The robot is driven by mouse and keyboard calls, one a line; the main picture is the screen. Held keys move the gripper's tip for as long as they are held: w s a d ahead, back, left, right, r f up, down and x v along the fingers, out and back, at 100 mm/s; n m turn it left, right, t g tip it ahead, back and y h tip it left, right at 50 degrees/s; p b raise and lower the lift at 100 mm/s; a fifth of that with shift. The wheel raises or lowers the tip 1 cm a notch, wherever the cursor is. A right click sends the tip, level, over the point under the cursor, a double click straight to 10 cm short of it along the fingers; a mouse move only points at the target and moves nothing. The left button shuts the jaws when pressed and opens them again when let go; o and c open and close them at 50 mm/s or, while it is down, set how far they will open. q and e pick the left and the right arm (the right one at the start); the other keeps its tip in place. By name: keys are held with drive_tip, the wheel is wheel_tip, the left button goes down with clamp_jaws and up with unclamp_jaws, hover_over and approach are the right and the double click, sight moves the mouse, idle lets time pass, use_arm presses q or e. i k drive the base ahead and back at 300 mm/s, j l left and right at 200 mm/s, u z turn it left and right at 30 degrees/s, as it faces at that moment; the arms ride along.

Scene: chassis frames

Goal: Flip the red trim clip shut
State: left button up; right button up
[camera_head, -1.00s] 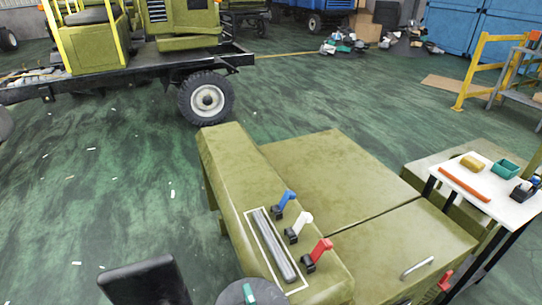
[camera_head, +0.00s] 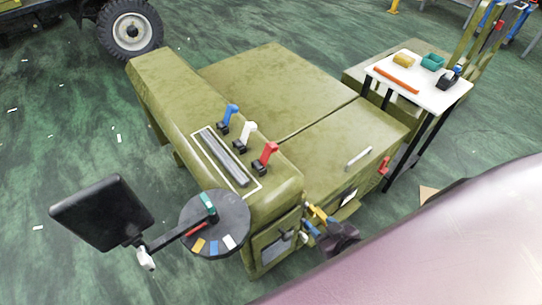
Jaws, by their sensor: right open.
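The red trim clip (camera_head: 267,154) is the nearest of a row of clips on the olive console, each with a black base. Its red flap stands up at a slant from the base, so it looks open. The white clip (camera_head: 246,132) and the blue clip (camera_head: 230,114) behind it also stand raised. My right gripper (camera_head: 310,218) is low beside the near end of the console, below and right of the red clip and apart from it. Its fingers are open, with nothing seen between them; it is small in the picture. My left gripper is not in view.
A grey strip (camera_head: 224,156) lies left of the clips. A round dark disc (camera_head: 232,212) with coloured pieces and a black panel (camera_head: 100,226) stand at the near left. A white side table (camera_head: 425,95) holds small items at right. My large purplish arm link fills the lower right.

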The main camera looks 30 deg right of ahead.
sight(270, 147)
drive_tip(key=k+j+u, duration=0.1)
drive_tip(key=k+u, duration=0.2)
drive_tip(key=k, duration=0.25)
drive_tip(key=u, duration=1.35)
drive_tip(key=k+l+u, duration=0.1)
drive_tip(key=l, duration=0.25)
drive_tip(key=k+l+u, duration=0.1)
drive_tip(key=k+l, duration=0.4)
drive_tip(key=l, duration=0.2)
drive_tip(key=k+l, duration=0.25)
drive_tip(key=l, duration=0.2)
drive_tip(key=k+l, duration=0.2)
drive_tip(key=l, duration=0.2)
drive_tip(key=k+l, duration=0.2)
drive_tip(key=l, duration=0.25)
drive_tip(key=k+l, duration=0.25)
drive_tip(key=l, duration=0.15)
drive_tip(key=k+l, duration=0.2)
drive_tip(key=l, duration=0.25)
drive_tip(key=k+l, duration=0.25)
drive_tip(key=l, duration=0.15)
